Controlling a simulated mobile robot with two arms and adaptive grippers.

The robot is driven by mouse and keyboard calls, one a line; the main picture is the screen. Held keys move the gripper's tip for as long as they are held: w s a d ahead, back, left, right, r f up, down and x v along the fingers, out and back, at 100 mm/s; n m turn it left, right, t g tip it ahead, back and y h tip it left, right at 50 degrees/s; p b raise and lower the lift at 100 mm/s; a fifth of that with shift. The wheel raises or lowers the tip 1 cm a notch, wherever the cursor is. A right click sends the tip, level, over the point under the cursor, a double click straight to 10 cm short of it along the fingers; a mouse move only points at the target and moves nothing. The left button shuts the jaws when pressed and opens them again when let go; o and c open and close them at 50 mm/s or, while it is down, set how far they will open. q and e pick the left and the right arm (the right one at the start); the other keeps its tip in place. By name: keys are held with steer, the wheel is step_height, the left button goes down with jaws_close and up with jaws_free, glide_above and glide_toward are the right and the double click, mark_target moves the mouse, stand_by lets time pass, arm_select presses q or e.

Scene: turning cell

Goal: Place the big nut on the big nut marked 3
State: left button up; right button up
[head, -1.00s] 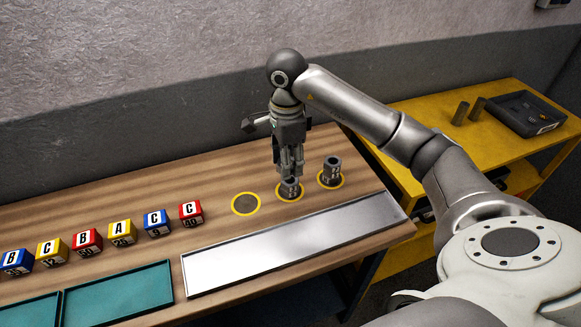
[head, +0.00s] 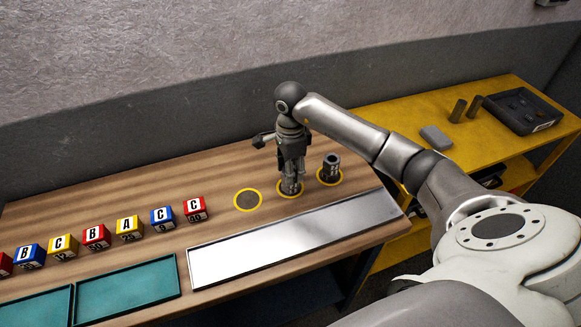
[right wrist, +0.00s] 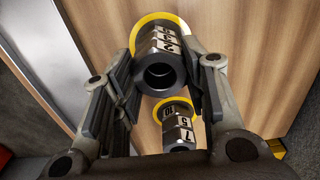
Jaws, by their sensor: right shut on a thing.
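My right gripper (head: 291,178) points down over the middle yellow ring and is shut on a big dark nut (right wrist: 160,72) at the top of a nut stack there. In the right wrist view its fingers are on both sides of the nut, whose bore faces the camera. White labels with numbers, seemingly including a 2 and a 3, run down this stack; the joint between its nuts is hard to make out. A second nut stack (head: 330,167), labelled 7, 5 and 10 in the right wrist view (right wrist: 178,128), stands upright in the right ring. My left gripper is not in view.
The left yellow ring (head: 248,200) is empty. A long metal tray (head: 290,240) lies in front of the rings. Lettered blocks (head: 97,237) and green trays (head: 128,284) are at left. A yellow table (head: 420,112) at right holds cylinders and a dark bin (head: 523,112).

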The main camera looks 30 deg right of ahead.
steer(key=shift+f, duration=0.25)
steer(key=o, duration=1.1)
steer(key=shift+r, duration=0.1)
steer(key=shift+o, duration=0.2)
steer(key=shift+r, duration=0.1)
steer(key=shift+r, duration=0.2)
step_height(320, 180, up, 12)
steer(key=b, duration=0.3)
steer(key=shift+b, duration=0.3)
steer(key=shift+f, duration=0.1)
